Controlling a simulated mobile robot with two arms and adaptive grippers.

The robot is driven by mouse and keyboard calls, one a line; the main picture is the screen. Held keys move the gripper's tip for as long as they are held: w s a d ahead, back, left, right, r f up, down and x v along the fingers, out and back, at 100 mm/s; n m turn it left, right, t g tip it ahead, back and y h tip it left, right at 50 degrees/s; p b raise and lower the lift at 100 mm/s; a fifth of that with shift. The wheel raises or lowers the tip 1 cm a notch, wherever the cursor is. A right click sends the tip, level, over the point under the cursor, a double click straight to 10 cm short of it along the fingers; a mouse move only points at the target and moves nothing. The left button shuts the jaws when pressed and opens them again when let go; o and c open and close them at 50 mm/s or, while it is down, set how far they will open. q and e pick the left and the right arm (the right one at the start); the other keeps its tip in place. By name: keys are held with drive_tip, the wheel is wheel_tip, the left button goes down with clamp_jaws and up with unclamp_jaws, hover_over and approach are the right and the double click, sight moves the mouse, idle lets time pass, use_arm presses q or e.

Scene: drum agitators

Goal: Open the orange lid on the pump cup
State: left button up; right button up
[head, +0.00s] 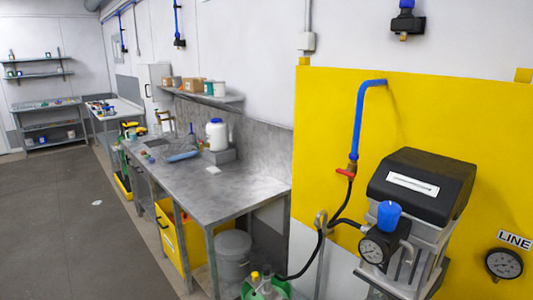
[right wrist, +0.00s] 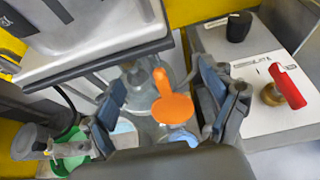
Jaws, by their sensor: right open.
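The orange lid (right wrist: 174,108) shows in the right wrist view as a round disc with a narrow tab on its far side. It sits at a clear, glassy cup (right wrist: 137,78), which is partly hidden by the lid and my fingers. My right gripper (right wrist: 158,82) is open, with one dark finger on each side of the lid and a visible gap to it. Whether the lid is raised from the cup is hard to tell. The head view shows neither the lid nor my grippers.
A grey machine with a black top (head: 421,178), blue knob (head: 388,214) and gauge stands at the right. A metal bench (head: 245,192) with a grey bin (head: 233,255) below is left of it. A red-handled valve (right wrist: 287,86) and green container (right wrist: 72,150) flank my right gripper.

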drive_tip(key=shift+s+a+r, duration=0.25)
drive_tip(key=shift+a, duration=0.05)
drive_tip(key=p+v, duration=0.1)
drive_tip(key=v, duration=0.5)
drive_tip(key=shift+s, duration=0.1)
